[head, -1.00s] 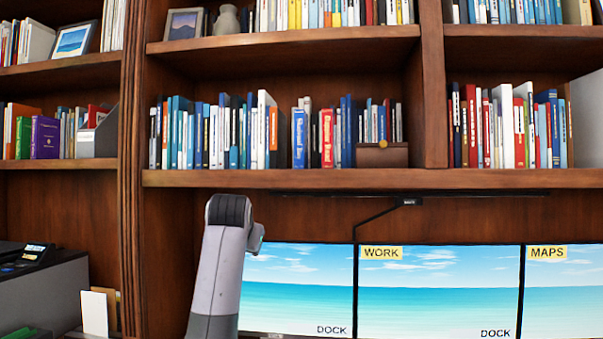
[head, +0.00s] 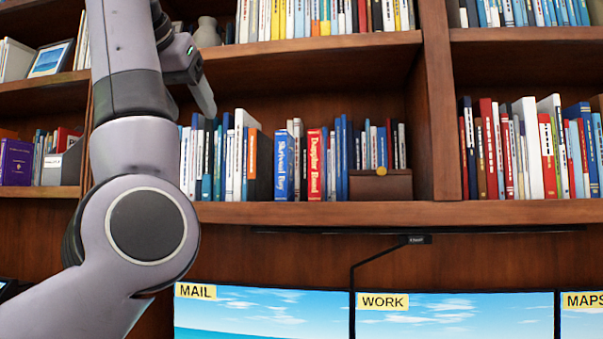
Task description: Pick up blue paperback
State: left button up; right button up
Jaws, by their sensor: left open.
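A blue paperback (head: 284,164) with white lettering on its spine stands upright on the middle shelf. It stands between a gap on its left and a white-spined book on its right. My left gripper (head: 206,98) is in front of the bookcase, up and to the left of the blue paperback, apart from it. It is open, with one finger showing clearly and nothing seen in it. My left arm hides the left part of the middle shelf. My right gripper is out of view.
A red book (head: 316,164) stands just right of the blue paperback, with more blue books beyond it. A brown box (head: 380,186) stands farther right. The upper shelf (head: 300,50) runs above. Monitors (head: 450,315) and a lamp arm (head: 375,258) are below.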

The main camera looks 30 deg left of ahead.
aim_at(285, 151)
jog(key=i, duration=0.95)
